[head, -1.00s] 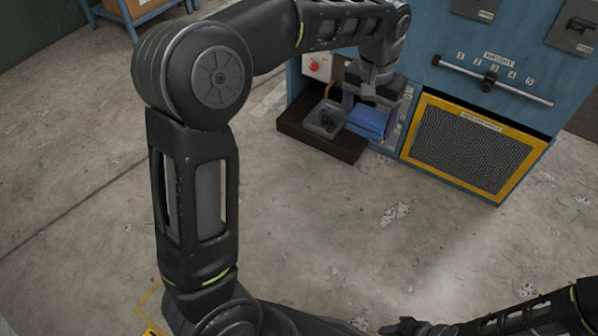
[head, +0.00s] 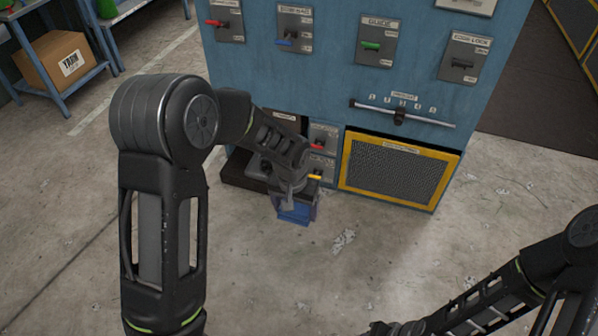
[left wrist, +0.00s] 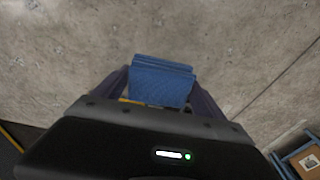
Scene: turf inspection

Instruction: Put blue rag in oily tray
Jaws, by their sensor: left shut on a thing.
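The folded blue rag (head: 294,213) is between the fingers of my left gripper (head: 294,203), held out in front of the blue machine with bare floor behind it. In the left wrist view the blue rag (left wrist: 162,82) shows between the two dark fingers, its layers hanging together. No tray marked oily can be made out. A grey bin, seen earlier on the dark ledge (head: 238,172), is now mostly hidden behind my left arm. My right gripper (head: 392,328) shows only in part at the bottom edge, and its fingers are unclear.
The blue machine (head: 330,85) carries several labelled levers and a slider (head: 400,117). A yellow-framed mesh panel (head: 395,172) is low on its front. A blue shelf with a cardboard box (head: 62,60) stands at the far left. The floor in front is clear.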

